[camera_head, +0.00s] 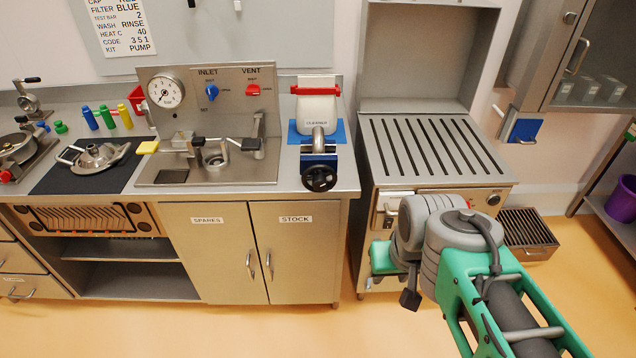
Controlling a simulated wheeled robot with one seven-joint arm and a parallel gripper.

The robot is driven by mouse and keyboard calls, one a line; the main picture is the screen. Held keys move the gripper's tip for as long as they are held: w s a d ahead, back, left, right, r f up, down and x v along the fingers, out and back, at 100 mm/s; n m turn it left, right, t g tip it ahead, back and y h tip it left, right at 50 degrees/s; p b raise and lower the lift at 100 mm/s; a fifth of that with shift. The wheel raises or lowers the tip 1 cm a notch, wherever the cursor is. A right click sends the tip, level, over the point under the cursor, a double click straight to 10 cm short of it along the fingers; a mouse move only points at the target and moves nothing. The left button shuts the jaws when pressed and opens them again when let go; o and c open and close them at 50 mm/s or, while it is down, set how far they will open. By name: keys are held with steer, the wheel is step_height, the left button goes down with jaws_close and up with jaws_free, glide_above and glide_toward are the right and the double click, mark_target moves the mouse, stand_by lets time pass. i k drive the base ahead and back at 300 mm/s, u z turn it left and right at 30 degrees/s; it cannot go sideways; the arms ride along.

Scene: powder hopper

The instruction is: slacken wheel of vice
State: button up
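The vice (318,160) has a blue body and stands at the front right edge of the steel counter. Its black handwheel (320,178) faces forward over the counter's front edge. A steel cylindrical part (318,139) stands upright at the vice's jaws; how tightly it is held cannot be told. My green and grey arm reaches in from the lower right. Its end is low in front of the steel cabinet, right of and below the wheel and well apart from it. The fingers are not clearly visible, so their opening cannot be told.
A white container (318,105) with a red handle stands behind the vice. A panel (222,112) with a gauge and blue and red valve handles is to its left. A slotted steel unit (433,145) stands to the right across a narrow gap. The floor in front is clear.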

mark_target(321, 184)
steer(key=u, duration=0.5)
steer(key=k, duration=0.55)
steer(key=u, duration=0.9)
steer(key=i, duration=0.85)
steer(key=u, duration=0.2)
